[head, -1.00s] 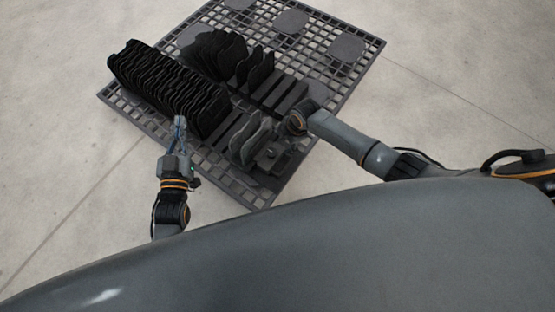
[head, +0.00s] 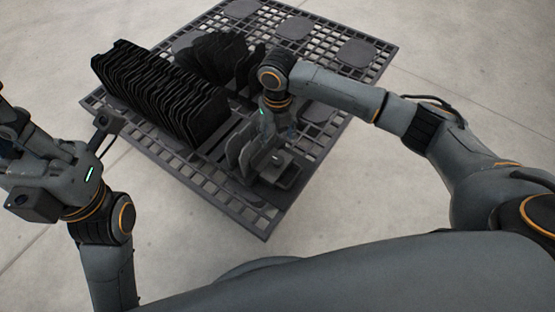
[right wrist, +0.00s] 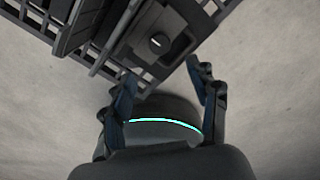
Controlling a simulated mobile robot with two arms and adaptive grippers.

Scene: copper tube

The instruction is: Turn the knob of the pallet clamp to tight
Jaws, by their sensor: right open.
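The pallet clamp (head: 289,174) is a dark block near the front right corner of the pallet in the head view. In the right wrist view the clamp (right wrist: 180,27) shows its knob (right wrist: 156,41), with a short pale mark, at the top. My right gripper (right wrist: 161,72) is open and empty, its fingertips below the knob in the picture and apart from it. In the head view the right gripper (head: 278,137) is over the clamp's side and hides part of it. My left gripper is at the left edge, and its fingers are not clear.
A dark lattice pallet (head: 262,224) lies on the concrete floor. Rows of black plates (head: 160,95) stand on its left part, and grey plates (head: 240,148) stand close beside the clamp. Round pads (head: 357,53) lie on the far side.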

